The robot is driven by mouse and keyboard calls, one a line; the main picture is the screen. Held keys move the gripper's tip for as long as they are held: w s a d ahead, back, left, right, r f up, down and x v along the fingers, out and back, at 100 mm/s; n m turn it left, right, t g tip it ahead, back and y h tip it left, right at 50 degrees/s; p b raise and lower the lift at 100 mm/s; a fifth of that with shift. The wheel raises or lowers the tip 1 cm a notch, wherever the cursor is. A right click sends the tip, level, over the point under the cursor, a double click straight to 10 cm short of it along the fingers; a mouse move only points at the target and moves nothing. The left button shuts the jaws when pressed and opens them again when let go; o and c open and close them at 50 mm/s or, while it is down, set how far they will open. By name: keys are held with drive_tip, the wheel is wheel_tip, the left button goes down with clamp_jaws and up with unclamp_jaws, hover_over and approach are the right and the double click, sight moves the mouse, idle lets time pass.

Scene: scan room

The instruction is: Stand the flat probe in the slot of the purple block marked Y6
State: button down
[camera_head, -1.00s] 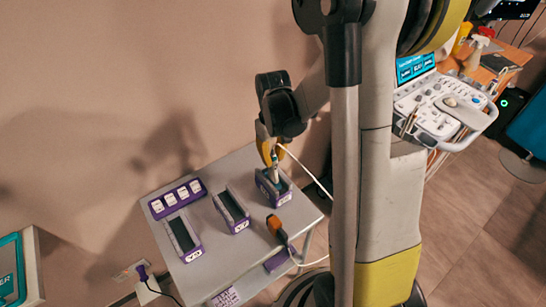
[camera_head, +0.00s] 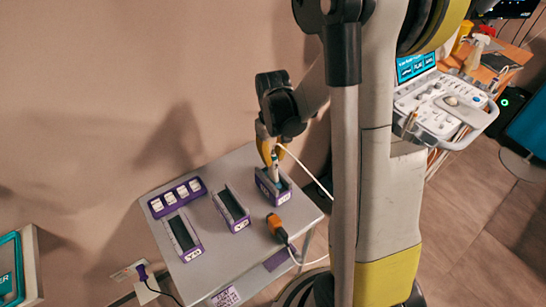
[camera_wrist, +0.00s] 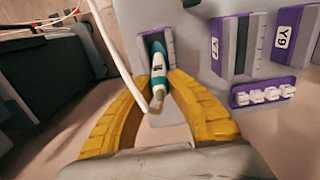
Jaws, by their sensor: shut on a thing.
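The flat probe (camera_wrist: 158,72), white and grey with a teal end, is held between the yellow fingers of my gripper (camera_wrist: 158,80). Its teal end is at the slot of a purple-and-grey block (camera_wrist: 144,45) in the wrist view. In the head view this is the rightmost block (camera_head: 284,191), with the probe (camera_head: 275,172) nearly upright in it and my gripper (camera_head: 270,150) above. How deep the probe sits cannot be told. This block's mark is not readable. The other two slotted blocks, marked Y7 (camera_wrist: 219,50) and apparently Y9 (camera_wrist: 283,38), look empty.
A purple strip with several white pieces (camera_head: 177,197) lies at the table's back left. An orange-headed probe (camera_head: 277,228) lies near the front right, with a cable. A white cable (camera_wrist: 115,62) runs from the held probe. An ultrasound console (camera_head: 440,108) stands to the right.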

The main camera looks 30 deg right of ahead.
drive_tip(key=shift+f, duration=0.1)
drive_tip(key=c, duration=1.3)
unclamp_jaws()
drive_tip(key=shift+c, duration=0.2)
wheel_tip(320, 180, up, 12)
